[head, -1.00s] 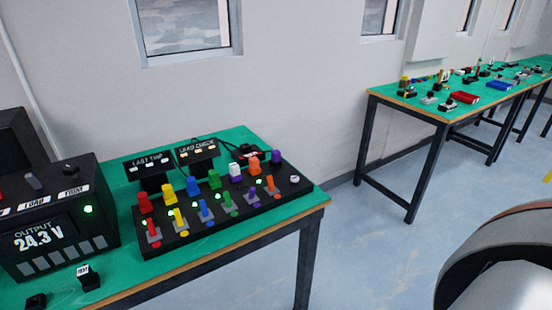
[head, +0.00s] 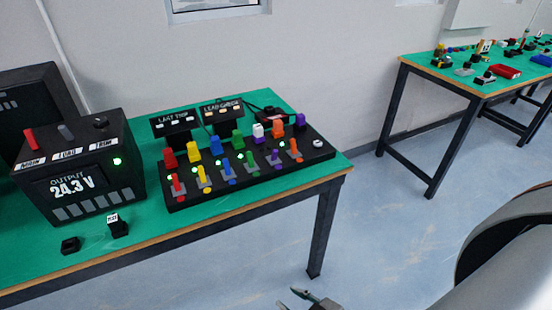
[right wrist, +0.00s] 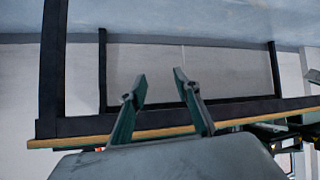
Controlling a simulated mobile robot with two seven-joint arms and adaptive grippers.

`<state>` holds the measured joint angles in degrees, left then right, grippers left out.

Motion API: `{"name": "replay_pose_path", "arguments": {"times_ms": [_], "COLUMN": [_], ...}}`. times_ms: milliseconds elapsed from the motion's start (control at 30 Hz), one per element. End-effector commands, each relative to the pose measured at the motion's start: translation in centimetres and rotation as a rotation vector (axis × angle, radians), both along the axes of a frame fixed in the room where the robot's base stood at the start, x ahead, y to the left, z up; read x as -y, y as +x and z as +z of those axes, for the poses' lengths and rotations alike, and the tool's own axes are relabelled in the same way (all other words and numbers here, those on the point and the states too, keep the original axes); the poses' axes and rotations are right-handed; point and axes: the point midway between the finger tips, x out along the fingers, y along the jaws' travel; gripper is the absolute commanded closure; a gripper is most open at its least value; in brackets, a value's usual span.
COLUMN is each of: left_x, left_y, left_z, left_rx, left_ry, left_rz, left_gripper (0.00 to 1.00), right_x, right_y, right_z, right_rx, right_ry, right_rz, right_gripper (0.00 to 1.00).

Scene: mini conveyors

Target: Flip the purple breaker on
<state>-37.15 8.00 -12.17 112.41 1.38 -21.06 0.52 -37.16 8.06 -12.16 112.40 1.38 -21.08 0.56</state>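A black breaker panel (head: 317,156) stands on the green bench, with a front row of coloured toggles. The purple breaker (head: 276,158) is the second toggle from the right, between a green and an orange one. I see no clear lit green lamp by it, though several other toggles have one; its exact tilt is too small to tell. My right gripper (head: 288,297) is at the bottom edge of the head view, in front of and below the bench, apart from the panel. The right wrist view shows its two fingers (right wrist: 160,77) spread and empty. My left gripper is not in view.
A power supply box (head: 78,170) reading 24.3 V stands left of the panel. Two small black blocks (head: 117,227) lie before it. Coloured pieces and two small signs (head: 178,122) stand behind the toggles. The bench's front edge (head: 200,232) lies between my right gripper and the panel.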

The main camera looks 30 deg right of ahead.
Motion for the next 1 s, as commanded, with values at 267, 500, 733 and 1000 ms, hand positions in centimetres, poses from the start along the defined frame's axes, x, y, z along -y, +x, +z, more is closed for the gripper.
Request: {"name": "replay_pose_path", "arguments": {"times_ms": [267, 500, 733, 1000], "left_x": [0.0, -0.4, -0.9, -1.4], "left_y": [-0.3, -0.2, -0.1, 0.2], "left_z": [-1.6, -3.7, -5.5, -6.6], "left_rx": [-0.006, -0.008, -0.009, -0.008], "left_ry": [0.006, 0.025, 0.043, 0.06], "left_rz": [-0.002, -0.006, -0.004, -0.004], "left_gripper": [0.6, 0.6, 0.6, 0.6], "right_x": [1.5, 4.7, 8.1, 11.1], "right_y": [4.4, 11.3, 15.7, 17.8], "right_z": [1.6, 6.2, 11.2, 15.4], "right_rx": [0.091, 0.266, 0.403, 0.47], "right_ry": [0.217, 0.716, 1.242, 1.7], "right_rz": [-0.154, -0.379, -0.467, -0.432], "right_gripper": [1.0, 1.0, 1.0, 1.0]}}
